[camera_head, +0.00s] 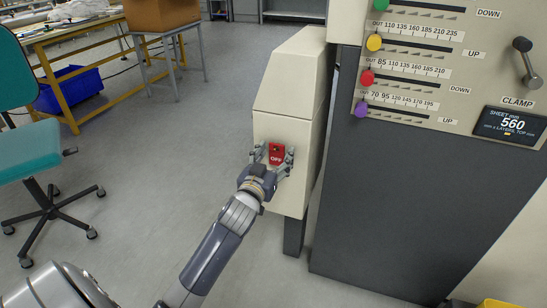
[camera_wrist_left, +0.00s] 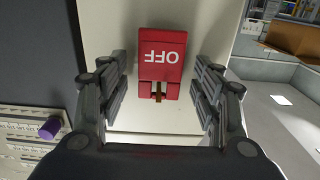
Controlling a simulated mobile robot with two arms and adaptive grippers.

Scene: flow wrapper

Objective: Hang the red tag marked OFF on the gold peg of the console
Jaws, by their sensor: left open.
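The red tag (camera_head: 277,151) marked OFF is against the front of the cream console (camera_head: 285,128). In the left wrist view the tag (camera_wrist_left: 162,62) appears upside down, with a slot at its lettering's top side. The gold peg (camera_wrist_left: 158,91) shows within that slot, so the tag appears to be on the peg. My left gripper (camera_head: 272,154) is open at the console front. Its fingers stand on either side of the tag, with visible gaps in the left wrist view (camera_wrist_left: 162,90). My right gripper is out of view.
A dark machine with a cream panel (camera_head: 425,70) and coloured knobs stands close right of the console. A teal chair (camera_head: 35,150) is at the left. A yellow-framed bench and a stool with a cardboard box (camera_head: 158,15) are behind. Grey floor between is clear.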

